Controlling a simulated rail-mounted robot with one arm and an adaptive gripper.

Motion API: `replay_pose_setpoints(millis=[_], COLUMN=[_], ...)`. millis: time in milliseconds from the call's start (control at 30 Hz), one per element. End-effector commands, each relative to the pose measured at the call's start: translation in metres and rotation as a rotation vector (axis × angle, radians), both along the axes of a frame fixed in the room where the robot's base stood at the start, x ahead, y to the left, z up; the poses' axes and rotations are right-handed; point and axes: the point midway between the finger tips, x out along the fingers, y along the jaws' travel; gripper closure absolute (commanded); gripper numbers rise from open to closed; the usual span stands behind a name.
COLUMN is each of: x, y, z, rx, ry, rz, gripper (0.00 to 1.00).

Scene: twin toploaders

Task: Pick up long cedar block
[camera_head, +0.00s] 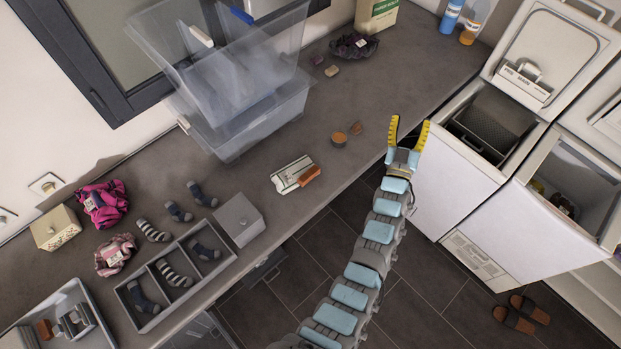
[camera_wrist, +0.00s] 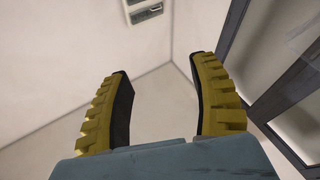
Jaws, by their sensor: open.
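A reddish-brown block (camera_head: 309,175) lies on the counter against a white packet (camera_head: 291,174). A small brown piece (camera_head: 357,128) lies farther back beside a round brown item (camera_head: 339,140). Another brown block (camera_head: 45,329) is in the tray at the lower left. I cannot tell for sure which is the long cedar block. My gripper (camera_head: 409,122) is open and empty, above the counter's right edge near the washers, right of the small brown piece. In the wrist view its two yellow fingers (camera_wrist: 158,65) are spread with nothing between them.
Two top-loaders with raised lids, one with a dark drum opening (camera_head: 490,125), stand right of the counter (camera_head: 400,75). Clear bins (camera_head: 245,115) are stacked at the back. A sock divider box (camera_head: 175,300), a grey box (camera_head: 240,218) and a tray (camera_head: 85,292) fill the left.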

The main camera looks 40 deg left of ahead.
Motion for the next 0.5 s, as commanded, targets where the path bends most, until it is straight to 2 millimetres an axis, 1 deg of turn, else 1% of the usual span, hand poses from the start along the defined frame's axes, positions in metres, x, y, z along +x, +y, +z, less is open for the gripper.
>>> replay_pose_setpoints(millis=[33,200,267,300,400,500], x=[0.018,0.069,0.085,0.095,0.116,0.132], y=[0.012,0.034,0.041,0.044,0.052,0.059], z=[-0.004,-0.021,-0.024,-0.029,-0.033,-0.038], rx=[-0.017,-0.075,-0.091,-0.1,-0.118,-0.125], ry=[0.031,0.182,0.233,0.271,0.359,0.451], rz=[-0.004,-0.051,-0.071,-0.088,-0.129,-0.174], gripper=[0.39,0.39,0.39,0.39,0.39,0.39])
